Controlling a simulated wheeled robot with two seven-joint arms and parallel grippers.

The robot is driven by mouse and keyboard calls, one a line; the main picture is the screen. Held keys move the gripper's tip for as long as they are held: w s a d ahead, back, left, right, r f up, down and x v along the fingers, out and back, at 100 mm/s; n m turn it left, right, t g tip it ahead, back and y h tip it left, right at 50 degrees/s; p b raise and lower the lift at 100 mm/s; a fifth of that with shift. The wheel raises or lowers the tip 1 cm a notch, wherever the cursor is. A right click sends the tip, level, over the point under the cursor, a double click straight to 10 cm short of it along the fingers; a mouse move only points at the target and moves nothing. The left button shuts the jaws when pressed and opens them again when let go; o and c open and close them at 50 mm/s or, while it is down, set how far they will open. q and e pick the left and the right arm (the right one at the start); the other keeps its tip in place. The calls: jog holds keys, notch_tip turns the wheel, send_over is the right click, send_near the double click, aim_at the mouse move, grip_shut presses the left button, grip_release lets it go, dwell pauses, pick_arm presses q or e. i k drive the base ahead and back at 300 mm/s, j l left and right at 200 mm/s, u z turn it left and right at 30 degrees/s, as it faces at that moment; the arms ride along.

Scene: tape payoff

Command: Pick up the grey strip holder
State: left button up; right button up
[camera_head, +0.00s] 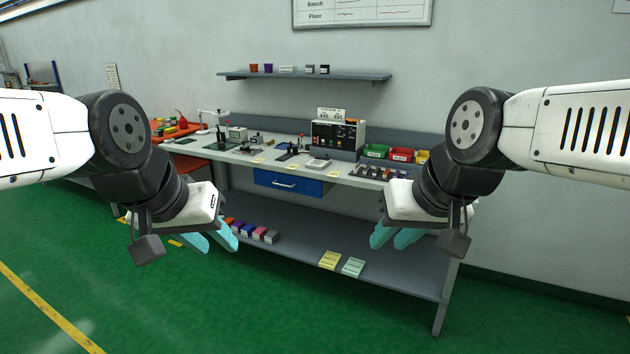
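I cannot tell for sure which thing is the grey strip holder. A grey box (271,237) sits at the right end of a row of coloured boxes on the lower shelf. My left gripper (211,241) is open and empty, in the air in front of the bench's left part. My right gripper (394,238) is open and empty, in the air in front of the bench's right part. Both are well apart from the bench items.
The bench top (225,155) carries a control box (337,136), several small devices and green, red and yellow bins (401,155). A blue drawer (288,183) hangs below. Yellow and pale green packs (353,267) lie on the lower shelf. A wall shelf (300,76) is above. The green floor in front is clear.

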aim_at(366, 171)
jog(key=i, duration=0.7)
jog(key=i+z, duration=0.15)
jog(key=i, duration=0.55)
jog(key=i+j, duration=0.2)
jog(key=i, duration=0.5)
jog(key=i+z, duration=0.25)
